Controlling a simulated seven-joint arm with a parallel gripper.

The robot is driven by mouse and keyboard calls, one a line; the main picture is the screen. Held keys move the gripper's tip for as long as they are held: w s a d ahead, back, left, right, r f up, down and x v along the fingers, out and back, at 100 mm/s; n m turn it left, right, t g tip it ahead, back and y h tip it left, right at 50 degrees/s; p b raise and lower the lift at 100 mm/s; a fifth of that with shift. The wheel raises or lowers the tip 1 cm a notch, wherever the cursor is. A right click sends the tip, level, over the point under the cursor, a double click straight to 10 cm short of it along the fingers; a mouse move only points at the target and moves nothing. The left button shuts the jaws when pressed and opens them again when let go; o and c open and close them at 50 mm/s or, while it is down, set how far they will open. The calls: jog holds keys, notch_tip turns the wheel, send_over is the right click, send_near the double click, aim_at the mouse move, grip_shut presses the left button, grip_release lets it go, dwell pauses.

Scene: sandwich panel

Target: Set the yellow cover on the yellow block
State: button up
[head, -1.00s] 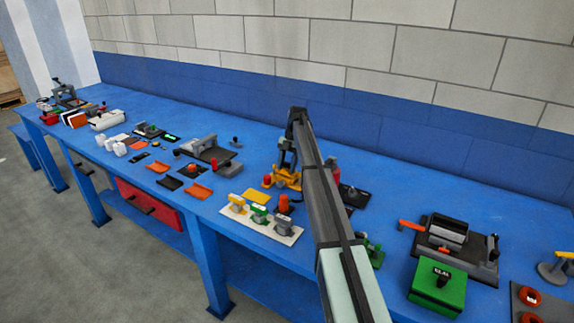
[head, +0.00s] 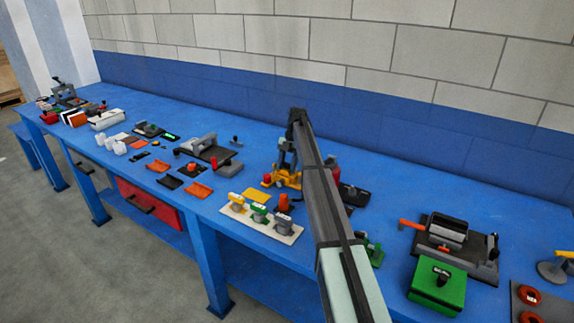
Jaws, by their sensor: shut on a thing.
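My gripper (head: 286,168) points down at the middle of the bench, partly hidden behind my own arm. It is shut on a yellow piece (head: 288,178), which I take to be the yellow cover. Yellow parts crowd together under the fingers, and at this size I cannot separate the cover from what is below it or tell whether they touch. A flat yellow square (head: 257,195) lies just left and in front of the gripper. I cannot tell for certain which yellow part is the yellow block.
A white panel (head: 236,218) with yellow, green and grey knobs lies in front. A red knob (head: 267,178) is left of the gripper, and an orange-red piece (head: 283,202) is before it. A green box (head: 437,285) stands right. Bare blue bench (head: 400,190) lies behind right.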

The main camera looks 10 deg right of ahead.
aim_at(287, 163)
dwell(0.4)
jog(key=o, duration=1.5)
jog(key=shift+f, duration=0.1)
jog(key=shift+r, duration=4.25)
